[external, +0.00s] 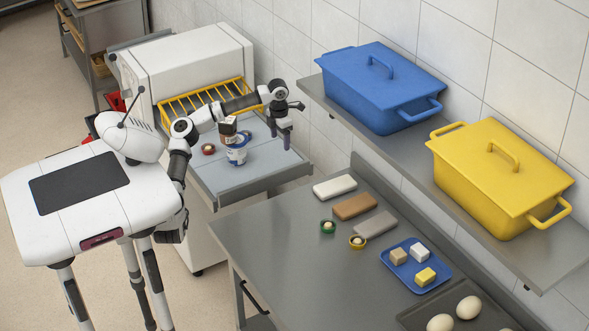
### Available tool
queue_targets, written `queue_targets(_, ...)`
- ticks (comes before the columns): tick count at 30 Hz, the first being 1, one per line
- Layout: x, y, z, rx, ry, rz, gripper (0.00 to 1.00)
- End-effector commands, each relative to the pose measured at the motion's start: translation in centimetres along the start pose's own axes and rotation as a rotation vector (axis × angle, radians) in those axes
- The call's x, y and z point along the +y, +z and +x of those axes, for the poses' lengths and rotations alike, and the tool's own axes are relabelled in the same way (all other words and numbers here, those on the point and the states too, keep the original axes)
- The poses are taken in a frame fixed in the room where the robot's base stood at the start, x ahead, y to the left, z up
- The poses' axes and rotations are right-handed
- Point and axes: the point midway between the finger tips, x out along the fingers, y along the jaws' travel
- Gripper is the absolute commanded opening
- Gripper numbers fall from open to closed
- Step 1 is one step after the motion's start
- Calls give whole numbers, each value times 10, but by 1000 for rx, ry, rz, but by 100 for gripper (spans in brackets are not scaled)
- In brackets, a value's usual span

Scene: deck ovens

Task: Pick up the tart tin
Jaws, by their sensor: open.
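I cannot pick out a tart tin with certainty. Small round pieces that could be tins are a dark red one (208,149) on the grey side surface, and a green-rimmed one (328,227) and a yellow-rimmed one (357,242) on the steel table. My gripper (280,137) is open and points down over the right part of the grey side surface (231,185). No object shows between its fingers. The dark red piece is well to its left; the other two are to its right and nearer the camera.
A blue-and-white tub (236,152) with a small carton (228,127) stands left of my gripper. A yellow rack (205,98) is behind. A shelf holds blue (375,90) and yellow (495,185) lidded boxes. Bars, a blue tray (399,280) and eggs occupy the table; its left part is clear.

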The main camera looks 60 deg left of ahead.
Motion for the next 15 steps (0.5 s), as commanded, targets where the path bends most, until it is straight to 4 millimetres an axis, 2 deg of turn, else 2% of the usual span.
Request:
queue_targets(1,-46,11,2,1,-1,155,75)
queue_targets(2,-71,15,1,2,-3,246,75)
queue_targets(3,-104,19,1,4,-4,367,75)
queue_targets(5,-153,20,0,7,-5,549,75)
queue_targets(6,-184,20,0,9,-6,666,75)
queue_targets(9,-254,10,-1,14,-9,932,75)
queue_targets(12,-306,-2,-3,16,-12,1141,75)
queue_targets(15,-339,-13,-4,18,-13,1275,75)
